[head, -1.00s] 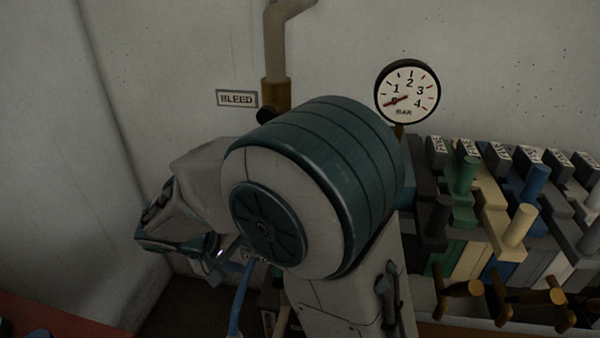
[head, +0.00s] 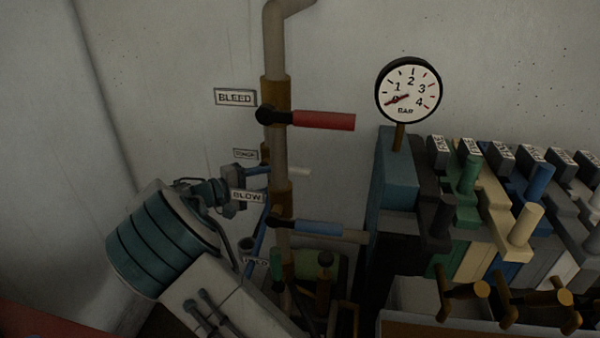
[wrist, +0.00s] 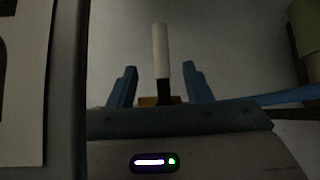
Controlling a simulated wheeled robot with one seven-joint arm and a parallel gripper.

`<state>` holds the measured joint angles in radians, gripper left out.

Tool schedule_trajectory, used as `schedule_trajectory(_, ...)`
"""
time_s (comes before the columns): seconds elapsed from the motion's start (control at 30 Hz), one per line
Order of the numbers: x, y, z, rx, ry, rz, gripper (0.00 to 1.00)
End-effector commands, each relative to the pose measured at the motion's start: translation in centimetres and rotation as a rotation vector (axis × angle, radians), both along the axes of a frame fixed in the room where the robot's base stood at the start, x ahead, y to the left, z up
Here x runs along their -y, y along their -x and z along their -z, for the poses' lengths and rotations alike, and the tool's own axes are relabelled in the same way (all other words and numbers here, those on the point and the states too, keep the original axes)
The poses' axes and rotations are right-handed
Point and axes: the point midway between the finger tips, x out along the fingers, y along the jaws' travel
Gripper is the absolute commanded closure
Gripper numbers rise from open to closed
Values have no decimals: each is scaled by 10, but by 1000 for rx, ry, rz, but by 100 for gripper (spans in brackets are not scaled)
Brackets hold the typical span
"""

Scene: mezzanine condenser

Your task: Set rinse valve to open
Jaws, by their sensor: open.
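In the wrist view the cream lever (wrist: 160,50) stands between the two blue fingers of my gripper (wrist: 159,68), with gaps on both sides. A brown valve body (wrist: 150,101) shows behind the gripper's edge. My gripper is open, left of the pipe in the head view, and partly hidden.
A pressure gauge (head: 408,90) reads near 0. Several coloured levers crowd the right. A pale wall (head: 170,60) stands behind.

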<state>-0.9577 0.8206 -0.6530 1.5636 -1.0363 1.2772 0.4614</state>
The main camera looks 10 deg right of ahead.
Motion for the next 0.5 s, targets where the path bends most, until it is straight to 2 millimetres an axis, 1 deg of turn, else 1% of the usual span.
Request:
schedule_trajectory(0.03, 11, -4, 0, -1, 1, 5, 55)
schedule_trajectory(0.3, 65, -25, 9, -1, -1, 5, 55)
schedule_trajectory(0.4, 81, -31, 11, -1, -1, 3, 55)
schedule_trajectory(0.5, 92, -36, 13, -1, -2, 1, 55)
